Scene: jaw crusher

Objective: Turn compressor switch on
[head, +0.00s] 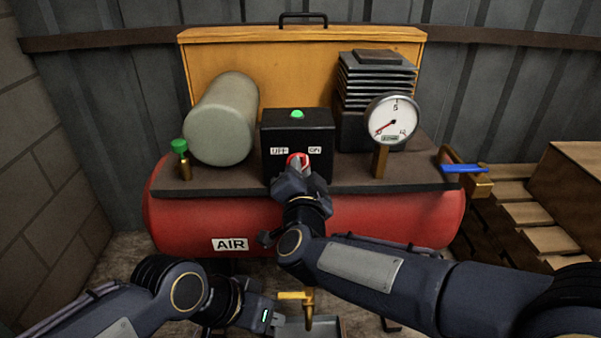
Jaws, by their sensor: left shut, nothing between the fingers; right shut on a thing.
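The compressor's black switch box (281,129) stands in the middle on top of the red air tank (400,213). Its front carries an OFF label on the left and an ON label on the right. A green lamp (297,114) on its top looks lit. My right gripper (298,170) is at the box front, shut on the red switch knob (298,159), of which only the top shows. The knob's exact angle is hard to tell. My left gripper (268,314) is shut and empty, low in front of the tank, left of the yellow drain valve.
A pressure gauge (391,119) stands right of the box, with its red needle at the lower left. A blue-handled valve (463,169) sticks out at the tank's right end. A yellow drain valve (292,296) hangs below the tank. Wooden pallets (530,213) lie at right.

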